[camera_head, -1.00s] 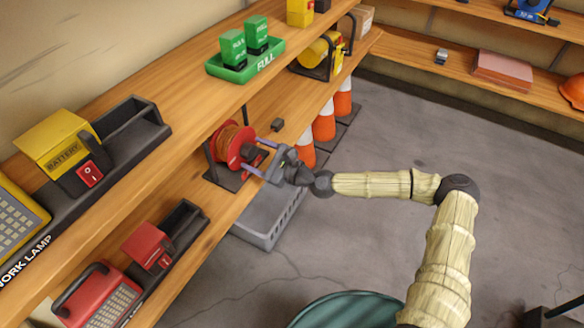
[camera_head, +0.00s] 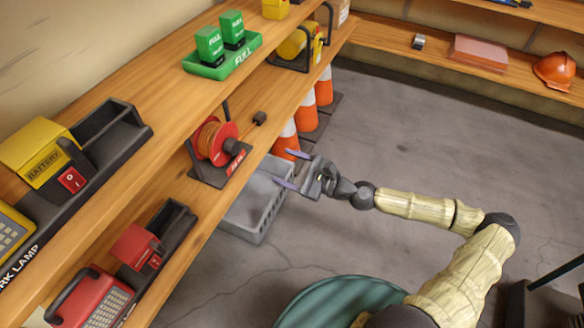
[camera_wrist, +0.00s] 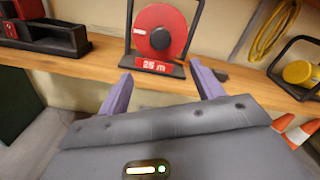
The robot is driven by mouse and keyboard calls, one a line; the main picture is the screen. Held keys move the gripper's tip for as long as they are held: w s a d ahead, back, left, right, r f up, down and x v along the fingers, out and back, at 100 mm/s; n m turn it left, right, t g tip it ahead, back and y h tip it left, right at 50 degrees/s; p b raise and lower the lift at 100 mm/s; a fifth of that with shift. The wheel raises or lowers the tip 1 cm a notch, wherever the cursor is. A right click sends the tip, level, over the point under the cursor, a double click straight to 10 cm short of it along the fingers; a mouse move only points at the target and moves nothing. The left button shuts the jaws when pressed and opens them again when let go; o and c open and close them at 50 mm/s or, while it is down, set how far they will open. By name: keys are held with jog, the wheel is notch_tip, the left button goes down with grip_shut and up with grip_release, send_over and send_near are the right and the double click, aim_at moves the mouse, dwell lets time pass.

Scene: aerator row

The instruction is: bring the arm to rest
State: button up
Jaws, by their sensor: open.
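My gripper (camera_head: 292,170) is open and empty in the head view. It hangs in the air off the front edge of the lower shelf, above a grey crate. Its two purple fingers also show spread apart in the wrist view (camera_wrist: 160,90). My arm stretches from the lower right toward the shelves, with its elbow bent. A red cable reel (camera_head: 217,140) in a black stand sits on the lower shelf (camera_head: 262,117), apart from the fingers. The reel is straight ahead in the wrist view (camera_wrist: 159,32), with a "25 m" label.
The grey crate (camera_head: 247,222) stands on the floor below. Orange-and-white cones (camera_head: 307,112) stand beside it. A green tray (camera_head: 223,63) with green packs is on the upper shelf. A teal round thing (camera_head: 335,302) is at the bottom. Open floor (camera_head: 430,140) lies right.

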jog(key=shift+s+d, duration=0.15)
jog(key=shift+d, duration=0.2)
dwell(0.3)
